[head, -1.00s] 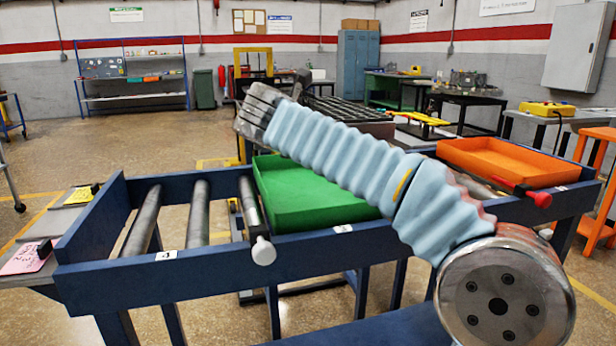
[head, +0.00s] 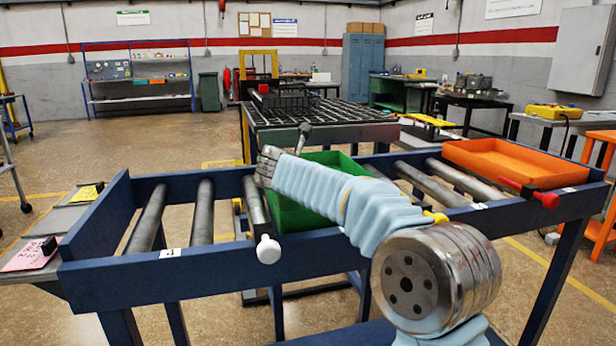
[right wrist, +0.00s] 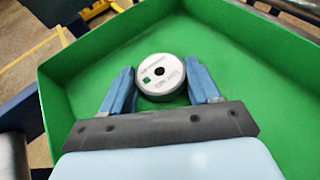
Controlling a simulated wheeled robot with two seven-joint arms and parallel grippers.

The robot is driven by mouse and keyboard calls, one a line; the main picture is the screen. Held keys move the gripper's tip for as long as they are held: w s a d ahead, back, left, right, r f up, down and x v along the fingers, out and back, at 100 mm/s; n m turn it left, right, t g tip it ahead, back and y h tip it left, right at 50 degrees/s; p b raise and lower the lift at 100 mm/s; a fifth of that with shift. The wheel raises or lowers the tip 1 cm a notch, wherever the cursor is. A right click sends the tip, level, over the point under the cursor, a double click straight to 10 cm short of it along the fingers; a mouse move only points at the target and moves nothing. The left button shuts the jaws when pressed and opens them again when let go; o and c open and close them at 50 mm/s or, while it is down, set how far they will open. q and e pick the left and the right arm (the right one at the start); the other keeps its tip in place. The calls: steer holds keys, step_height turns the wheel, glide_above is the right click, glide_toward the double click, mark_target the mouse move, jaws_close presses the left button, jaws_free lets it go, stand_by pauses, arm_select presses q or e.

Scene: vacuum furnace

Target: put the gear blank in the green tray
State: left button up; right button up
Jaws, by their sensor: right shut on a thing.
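The green tray (head: 290,215) sits on the roller conveyor, partly hidden behind my right arm in the head view. It fills much of the right wrist view (right wrist: 250,75). The gear blank (right wrist: 160,66), a light grey disc with a dark centre hole and a small green mark, is between the blue fingers of my right gripper (right wrist: 160,76), which is shut on it. The blank is inside the tray's outline; I cannot tell whether it touches the floor. In the head view, the right fingers and blank are hidden. My left gripper is not in view.
An orange tray (head: 510,161) stands at the conveyor's right end. Levers with a white knob (head: 268,250), a dark knob (head: 304,129) and a red knob (head: 549,200) stick out near the trays. Bare rollers (head: 201,212) lie left of the green tray. A black grid-topped table (head: 325,115) stands behind.

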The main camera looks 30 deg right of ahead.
steer(key=o, duration=1.4)
steer(key=shift+c, duration=0.2)
steer(key=shift+s+a+r, duration=0.1)
steer(key=shift+a+r, duration=0.05)
steer(key=shift+a, duration=0.05)
steer(key=v, duration=1.1)
steer(key=shift+s+a+r+b, duration=0.1)
steer(key=shift+s+a+b, duration=0.15)
steer(key=shift+b, duration=0.1)
